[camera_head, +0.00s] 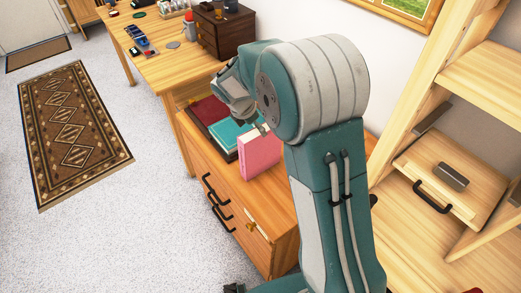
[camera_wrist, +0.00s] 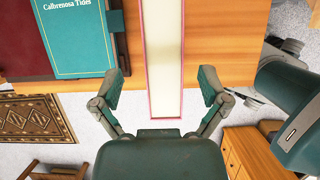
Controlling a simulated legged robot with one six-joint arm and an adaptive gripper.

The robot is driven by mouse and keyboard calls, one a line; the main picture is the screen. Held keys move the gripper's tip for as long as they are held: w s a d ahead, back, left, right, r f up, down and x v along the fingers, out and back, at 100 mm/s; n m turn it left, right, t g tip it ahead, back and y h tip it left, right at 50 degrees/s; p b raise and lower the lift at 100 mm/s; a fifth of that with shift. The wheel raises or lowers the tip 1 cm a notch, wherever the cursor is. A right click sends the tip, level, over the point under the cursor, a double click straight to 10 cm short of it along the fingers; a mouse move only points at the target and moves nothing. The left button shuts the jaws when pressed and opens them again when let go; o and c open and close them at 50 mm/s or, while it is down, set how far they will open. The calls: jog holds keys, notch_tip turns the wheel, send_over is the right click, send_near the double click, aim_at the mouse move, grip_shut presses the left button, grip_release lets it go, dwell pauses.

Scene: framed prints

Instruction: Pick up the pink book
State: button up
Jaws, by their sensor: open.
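The pink book (camera_head: 260,156) stands upright on the wooden drawer cabinet (camera_head: 231,196). In the wrist view the pink book (camera_wrist: 164,60) shows edge-on, with its pale page block between two thin pink covers. My gripper (camera_wrist: 164,88) is open, with one finger on each side of the book and a gap on both sides. In the head view my gripper (camera_head: 250,124) is partly hidden by my own arm, close to the book's top.
A teal book (camera_head: 230,135) titled "Calbrenosa Tides" lies flat beside the pink book, with a dark red book (camera_head: 208,112) beside it. A wooden desk (camera_head: 172,58) holding small items and a dark drawer box (camera_head: 222,30) stands behind. Wooden shelving (camera_head: 450,170) is at the right.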

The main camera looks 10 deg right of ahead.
aim_at(261, 150)
jog(key=shift+d+x, duration=0.2)
jog(key=shift+x, duration=2.3)
jog(key=shift+s+f, duration=0.1)
jog(key=shift+f, duration=0.1)
grip_shut()
